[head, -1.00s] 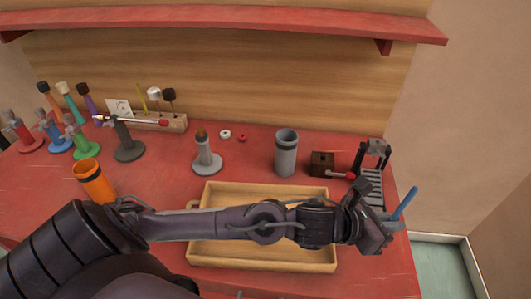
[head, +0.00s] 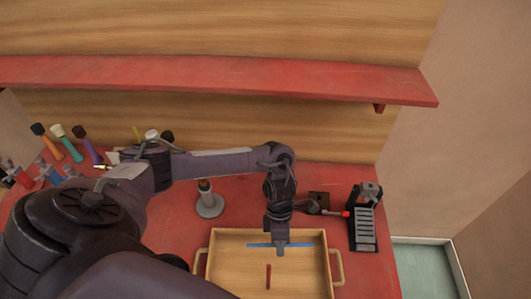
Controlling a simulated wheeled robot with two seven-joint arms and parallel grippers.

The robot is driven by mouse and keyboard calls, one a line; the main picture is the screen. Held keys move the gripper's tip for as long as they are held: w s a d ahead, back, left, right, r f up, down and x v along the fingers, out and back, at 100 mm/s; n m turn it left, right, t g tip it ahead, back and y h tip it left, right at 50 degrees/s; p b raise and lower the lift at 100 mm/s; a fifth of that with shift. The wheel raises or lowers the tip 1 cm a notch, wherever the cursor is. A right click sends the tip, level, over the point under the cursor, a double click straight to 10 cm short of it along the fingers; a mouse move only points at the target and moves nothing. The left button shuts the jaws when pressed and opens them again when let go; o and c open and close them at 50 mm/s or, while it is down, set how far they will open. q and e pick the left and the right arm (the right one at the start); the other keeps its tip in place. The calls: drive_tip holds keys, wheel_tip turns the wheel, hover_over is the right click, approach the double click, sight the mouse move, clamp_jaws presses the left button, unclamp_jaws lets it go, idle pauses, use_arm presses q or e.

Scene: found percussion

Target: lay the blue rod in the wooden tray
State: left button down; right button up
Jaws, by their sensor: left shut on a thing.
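The wooden tray (head: 327,262) is on the red bench at the bottom of the head view, with a handle at each side. My left gripper (head: 281,251) points down over its far half and is shut on the blue rod (head: 303,245) near the middle. The rod lies level, running left to right, within the tray's outline near the far wall. I cannot tell whether it touches the tray floor. My right gripper is not in view.
A short red stick (head: 268,276) lies in the tray, in front of the gripper. A black rack (head: 363,222) stands right of the tray, and a grey stand (head: 209,205) behind its left side. A red shelf (head: 220,80) overhangs the back.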

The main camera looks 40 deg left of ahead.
use_arm(q)
drive_tip(key=a+f, duration=0.1)
drive_tip(key=f, duration=0.1)
drive_tip(key=s+a+f, duration=0.1)
drive_tip(key=a+f, duration=0.1)
drive_tip(key=shift+a+f, duration=0.1)
drive_tip(key=shift+f, duration=0.2)
drive_tip(key=shift+w+f+p, duration=0.1)
drive_tip(key=shift+f+p, duration=0.25)
drive_tip(key=shift+f, duration=0.7)
drive_tip(key=c, duration=1.5)
unclamp_jaws()
drive_tip(key=shift+o, duration=0.2)
